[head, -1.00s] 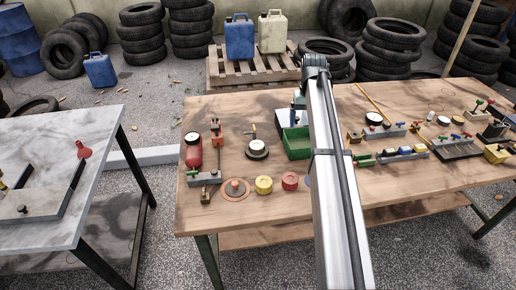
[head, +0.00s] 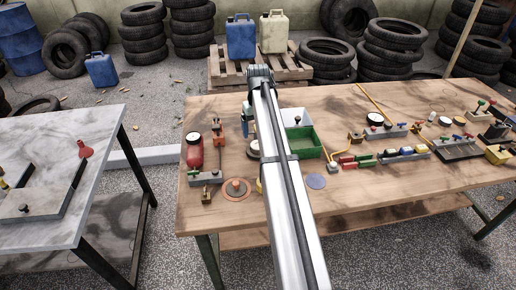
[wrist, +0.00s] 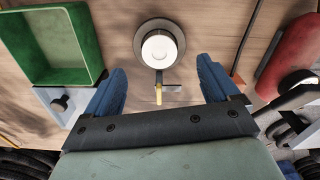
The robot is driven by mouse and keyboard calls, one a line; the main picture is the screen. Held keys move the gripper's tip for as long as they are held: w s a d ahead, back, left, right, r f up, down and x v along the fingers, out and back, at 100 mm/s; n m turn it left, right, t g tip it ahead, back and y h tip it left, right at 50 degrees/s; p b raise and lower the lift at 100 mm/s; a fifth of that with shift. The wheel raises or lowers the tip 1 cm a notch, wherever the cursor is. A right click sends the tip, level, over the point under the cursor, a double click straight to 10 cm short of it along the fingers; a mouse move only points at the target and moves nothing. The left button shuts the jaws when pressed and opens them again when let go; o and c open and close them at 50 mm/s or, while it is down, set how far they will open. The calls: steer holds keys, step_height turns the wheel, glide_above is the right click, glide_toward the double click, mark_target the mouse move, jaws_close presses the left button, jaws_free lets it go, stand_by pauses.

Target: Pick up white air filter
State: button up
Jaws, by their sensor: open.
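A round white-topped piece on a wide grey round base, which looks like the white air filter (wrist: 159,47), stands on the wooden bench in the wrist view. In the head view only part of its base (head: 252,150) shows beside my arm. A small valve-like piece with a yellow tip (wrist: 158,94) lies close to it, on the gripper's side. My gripper (wrist: 161,70) is open and empty, with its blue fingers apart. The white piece appears between and just beyond the fingertips, not touching them. In the head view my arm hides most of the gripper.
A green bin (head: 303,144) stands to the right of my arm and a red cylinder (head: 194,150) to the left. An upright tool with a red handle (head: 219,145) is near the gripper.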

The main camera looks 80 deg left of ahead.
steer(key=shift+w+a+f, duration=0.1)
steer(key=shift+a+f, duration=0.05)
steer(key=shift+f, duration=1.8)
steer(key=shift+a+f, duration=0.1)
steer(key=shift+f, duration=1.8)
steer(key=c, duration=1.1)
steer(key=shift+r, duration=0.1)
steer(key=shift+c, duration=0.2)
